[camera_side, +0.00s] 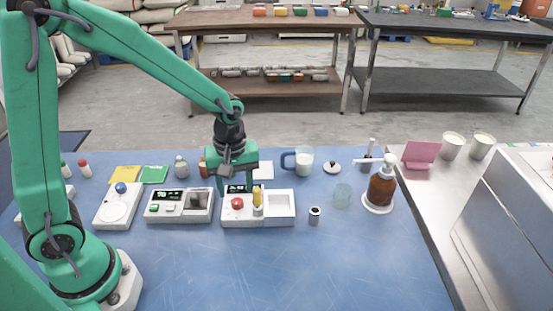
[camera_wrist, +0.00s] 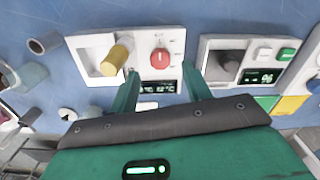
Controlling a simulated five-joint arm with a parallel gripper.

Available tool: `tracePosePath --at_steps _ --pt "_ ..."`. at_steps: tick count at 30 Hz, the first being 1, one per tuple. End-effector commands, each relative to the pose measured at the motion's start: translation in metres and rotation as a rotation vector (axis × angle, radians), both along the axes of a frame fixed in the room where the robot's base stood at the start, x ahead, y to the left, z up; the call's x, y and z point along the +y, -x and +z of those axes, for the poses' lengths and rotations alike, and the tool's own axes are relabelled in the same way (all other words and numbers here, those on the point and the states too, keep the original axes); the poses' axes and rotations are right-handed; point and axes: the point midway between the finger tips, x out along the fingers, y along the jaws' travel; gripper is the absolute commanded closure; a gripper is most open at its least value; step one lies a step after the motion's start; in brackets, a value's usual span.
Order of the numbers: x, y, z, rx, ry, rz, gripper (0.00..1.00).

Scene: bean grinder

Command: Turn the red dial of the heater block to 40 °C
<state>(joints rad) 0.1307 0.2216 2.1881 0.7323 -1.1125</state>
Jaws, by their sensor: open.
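The heater block (camera_side: 258,219) is a white box on the blue table, with a red dial (camera_side: 237,203) at its left and a square recess at its right. In the wrist view the red dial (camera_wrist: 160,58) has a pale pointer mark on it. A small dark display (camera_wrist: 158,87) lies beside the dial; its digits are too small to read surely. My gripper (camera_side: 237,184) is over the back of the block, fingers down. In the wrist view my gripper (camera_wrist: 161,69) has its fingers apart, one on either side of the dial, apparently not touching it. Nothing is between them but the view of the dial.
A yellow-handled piece (camera_side: 257,196) stands on the block close to the dial. A white device (camera_side: 180,206) with a display stands left of the block. A small dark-topped cylinder (camera_side: 314,215) stands to its right. The front of the table is clear.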

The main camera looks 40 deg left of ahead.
Motion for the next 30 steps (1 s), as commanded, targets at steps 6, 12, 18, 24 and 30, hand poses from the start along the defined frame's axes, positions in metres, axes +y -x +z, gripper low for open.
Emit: tracePosePath --at_steps 6,12,18,24,30 --pt "0.000 0.000 -0.025 0.002 0.000 0.000 0.51" --pt "0.000 0.000 -0.037 0.001 -0.001 0.000 0.51" --pt "0.000 0.000 -0.039 0.000 0.000 0.000 0.51" --pt "0.000 0.000 -0.039 0.000 0.000 0.000 0.63" --pt "0.000 0.000 -0.039 0.000 0.000 0.000 0.96"
